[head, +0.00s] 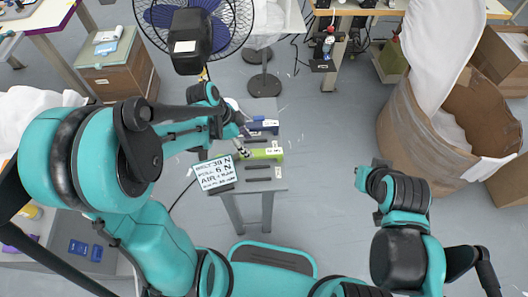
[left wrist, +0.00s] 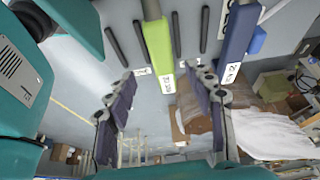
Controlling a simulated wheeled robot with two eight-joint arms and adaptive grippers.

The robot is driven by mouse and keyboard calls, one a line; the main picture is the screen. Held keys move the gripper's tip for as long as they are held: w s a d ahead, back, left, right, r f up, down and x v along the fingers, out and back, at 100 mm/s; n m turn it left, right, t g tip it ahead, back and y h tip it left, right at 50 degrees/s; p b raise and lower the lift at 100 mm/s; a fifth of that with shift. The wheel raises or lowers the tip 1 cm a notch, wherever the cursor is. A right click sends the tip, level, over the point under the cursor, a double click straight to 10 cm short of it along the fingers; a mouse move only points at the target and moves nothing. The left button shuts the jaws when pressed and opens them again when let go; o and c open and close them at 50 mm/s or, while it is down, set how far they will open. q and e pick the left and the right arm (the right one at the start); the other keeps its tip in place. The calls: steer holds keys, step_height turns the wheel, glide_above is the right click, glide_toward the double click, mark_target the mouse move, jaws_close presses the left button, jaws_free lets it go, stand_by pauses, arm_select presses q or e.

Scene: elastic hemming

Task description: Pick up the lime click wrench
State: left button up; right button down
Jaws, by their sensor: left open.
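The lime click wrench (head: 262,154) lies on a narrow grey stand (head: 281,184), with a white label on it. It also shows in the left wrist view (left wrist: 158,45), running down from the top edge, its labelled end in line with the gap between the fingers. My left gripper (head: 239,129) is at the left side of the stand, close to the wrenches. In the left wrist view its two fingers (left wrist: 162,80) are spread apart with nothing held between them. I cannot tell how far above the wrench they are.
A blue wrench (head: 265,126) lies just beyond the lime one. Dark strips (left wrist: 178,32) lie beside the wrenches on the stand. A lettered white card (head: 214,173) is at the stand's left edge. A fan (head: 160,14) stands behind; a large cardboard box (head: 400,130) stands right across clear floor.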

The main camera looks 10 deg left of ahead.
mark_target(255, 152)
arm_select(q)
steer(key=b+x, duration=0.1)
steer(key=x, duration=0.1)
steer(key=shift+d+f, duration=0.2)
steer(key=shift+f, duration=0.15)
steer(key=b+x, duration=0.1)
steer(key=x, duration=0.2)
steer(key=b+x, duration=0.1)
steer(key=x, duration=0.1)
steer(key=shift+w+a+f+b, duration=0.2)
steer(key=shift+a+f+b, duration=0.05)
steer(key=shift+b, duration=0.1)
steer(key=shift+r, duration=0.1)
steer(key=shift+c, duration=0.2)
jaws_close()
